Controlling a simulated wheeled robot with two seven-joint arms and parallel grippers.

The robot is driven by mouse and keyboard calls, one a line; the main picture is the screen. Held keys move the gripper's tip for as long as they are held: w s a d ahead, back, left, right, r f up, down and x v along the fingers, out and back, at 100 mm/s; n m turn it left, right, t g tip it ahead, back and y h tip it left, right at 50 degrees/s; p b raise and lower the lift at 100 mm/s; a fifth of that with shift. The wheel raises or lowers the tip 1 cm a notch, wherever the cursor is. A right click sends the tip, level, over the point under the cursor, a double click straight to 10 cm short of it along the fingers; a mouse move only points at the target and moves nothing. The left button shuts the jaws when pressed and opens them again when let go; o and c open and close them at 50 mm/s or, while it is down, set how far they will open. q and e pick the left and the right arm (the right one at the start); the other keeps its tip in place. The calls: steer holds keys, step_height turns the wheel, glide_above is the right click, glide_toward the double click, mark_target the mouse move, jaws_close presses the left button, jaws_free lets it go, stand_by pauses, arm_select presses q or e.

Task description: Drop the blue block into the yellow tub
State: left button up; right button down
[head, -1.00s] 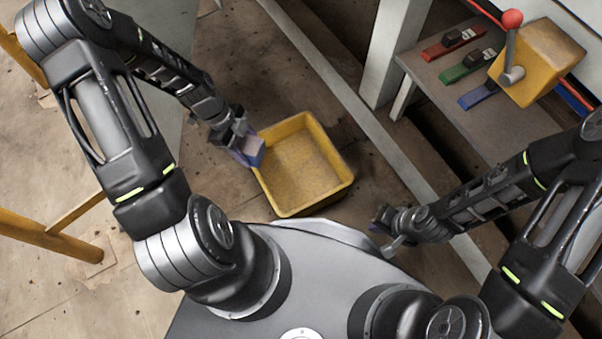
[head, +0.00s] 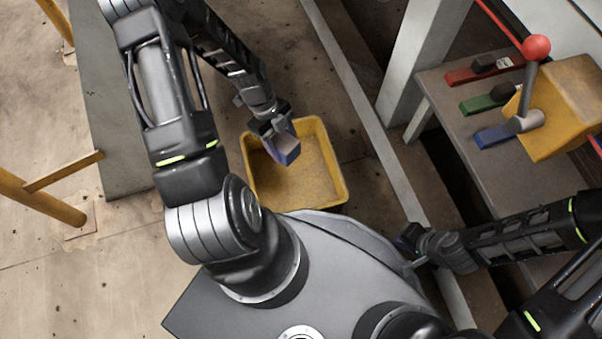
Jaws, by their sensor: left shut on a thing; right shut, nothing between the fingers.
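The yellow tub (head: 335,178) stands on the floor in front of my base in the head view, open side up. My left gripper (head: 278,136) is shut on the blue block (head: 287,153). The block shows a pale, pinkish top face and blue sides, and it appears over the left half of the tub. Its exact height above the tub floor I cannot tell. The gripper and block hide part of the tub's far left rim. My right gripper (head: 408,243) is shut and empty, low to the right of the tub, near the edge of my base.
At the right, a grey bench (head: 480,135) carries red, green and blue sliders and a yellow box (head: 562,105) with a red-knobbed lever (head: 536,48). A pale beam (head: 365,125) runs along the floor right of the tub. Yellow rails (head: 40,200) stand at the left.

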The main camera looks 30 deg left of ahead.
arm_select(q)
steer(key=shift+f, duration=0.1)
steer(key=shift+f+b, duration=0.6)
steer(key=shift+b, duration=0.05)
step_height(320, 180, down, 5)
steer(key=b, duration=0.3)
steer(key=shift+r, duration=0.2)
steer(key=o, duration=1.6)
steer(key=shift+o, duration=0.2)
steer(key=shift+r, duration=0.1)
